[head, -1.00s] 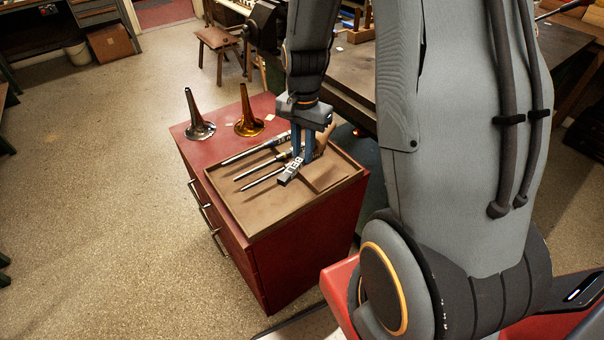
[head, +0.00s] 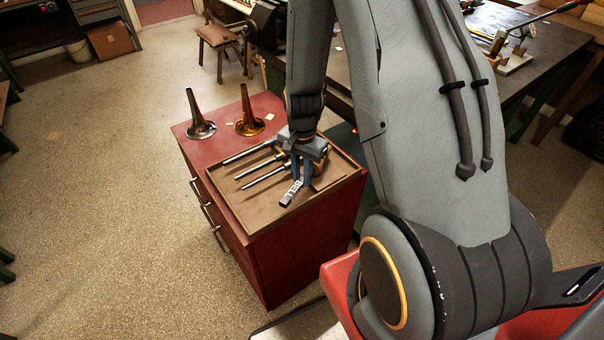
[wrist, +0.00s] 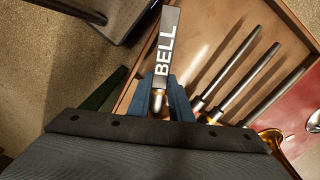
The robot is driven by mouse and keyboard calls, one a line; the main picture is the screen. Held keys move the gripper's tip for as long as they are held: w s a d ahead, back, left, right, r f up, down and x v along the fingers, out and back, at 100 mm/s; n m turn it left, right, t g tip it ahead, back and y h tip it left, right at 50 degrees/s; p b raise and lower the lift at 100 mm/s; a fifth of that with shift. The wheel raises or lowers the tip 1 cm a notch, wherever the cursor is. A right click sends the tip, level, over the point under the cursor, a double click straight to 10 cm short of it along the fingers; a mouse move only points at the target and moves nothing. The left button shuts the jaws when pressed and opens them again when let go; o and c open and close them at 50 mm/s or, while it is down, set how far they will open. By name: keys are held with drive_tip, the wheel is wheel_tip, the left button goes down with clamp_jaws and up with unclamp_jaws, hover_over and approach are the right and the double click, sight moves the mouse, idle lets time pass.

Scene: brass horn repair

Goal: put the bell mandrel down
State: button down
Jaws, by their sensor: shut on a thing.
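The bell mandrel (head: 291,193) shows as a dark block end marked BELL in white, out over the front right of the shallow brown tray (head: 250,213). My gripper (head: 302,172) is shut on it. In the wrist view, the blue fingers (wrist: 165,100) pinch a rounded metal part below the dark BELL end (wrist: 166,48). The rest of the mandrel is hidden by my gripper. I cannot tell whether it touches the tray. Several steel rods (head: 264,180) lie side by side in the tray, to the left of the mandrel.
The tray sits on a red drawer cabinet (head: 262,268). A silver horn bell (head: 200,124) and a brass one (head: 249,122) stand at the cabinet's back left. A dark workbench (head: 545,45) is behind on the right. The tray's front left is clear.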

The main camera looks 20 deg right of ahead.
sight(302, 178)
idle(0.3)
drive_tip(key=c, duration=1.6)
unclamp_jaws()
drive_tip(key=shift+f, duration=0.15)
wheel_tip(302, 178, up, 12)
drive_tip(key=f+b, duration=0.1)
drive_tip(key=b, duration=0.2)
drive_tip(key=s+a+r+n, duration=0.2)
drive_tip(key=s+n, duration=0.1)
drive_tip(key=s+a+r+n+t, duration=0.1)
drive_tip(key=s+a+r+n, duration=0.1)
drive_tip(key=s+n, duration=0.1)
drive_tip(key=s+a+r+n, duration=0.2)
drive_tip(key=s+a+n, duration=0.1)
drive_tip(key=s+n, duration=0.1)
drive_tip(key=shift+r+n+t, duration=0.4)
drive_tip(key=shift+n, duration=0.2)
drive_tip(key=shift+f+b, duration=0.4)
drive_tip(key=shift+f, duration=0.05)
